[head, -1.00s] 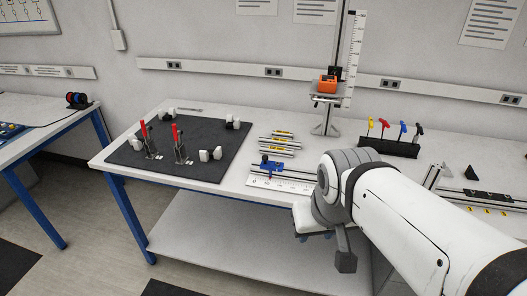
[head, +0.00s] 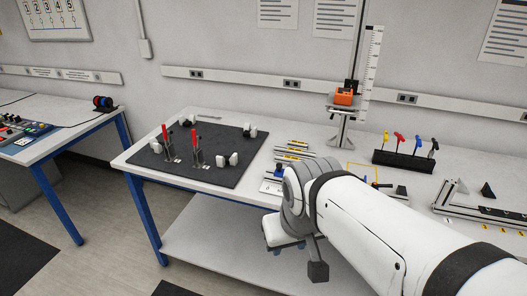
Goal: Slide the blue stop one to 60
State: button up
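The blue stop (head: 279,169) sits on a rail with a white numbered scale plate (head: 268,187) near the bench's front edge. Only a small part of the stop shows just left of my arm. Most of the rail and scale is hidden behind my arm, so the 60 mark cannot be read. The end of my arm is over the front edge of the bench, close to the stop in the picture. My gripper's fingertips are hidden, and I cannot tell whether it touches anything.
A dark mat (head: 207,176) with red-handled clamps (head: 194,141) lies left. An orange block (head: 344,97) is on a vertical stand with a ruler (head: 369,75). A rack of coloured-handle tools (head: 403,160) and another rail (head: 490,222) are to the right. A lower shelf (head: 215,235) is below.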

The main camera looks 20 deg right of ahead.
aim_at(279, 172)
jog(key=z, duration=0.05)
jog(key=i, duration=1)
jog(key=u, duration=0.05)
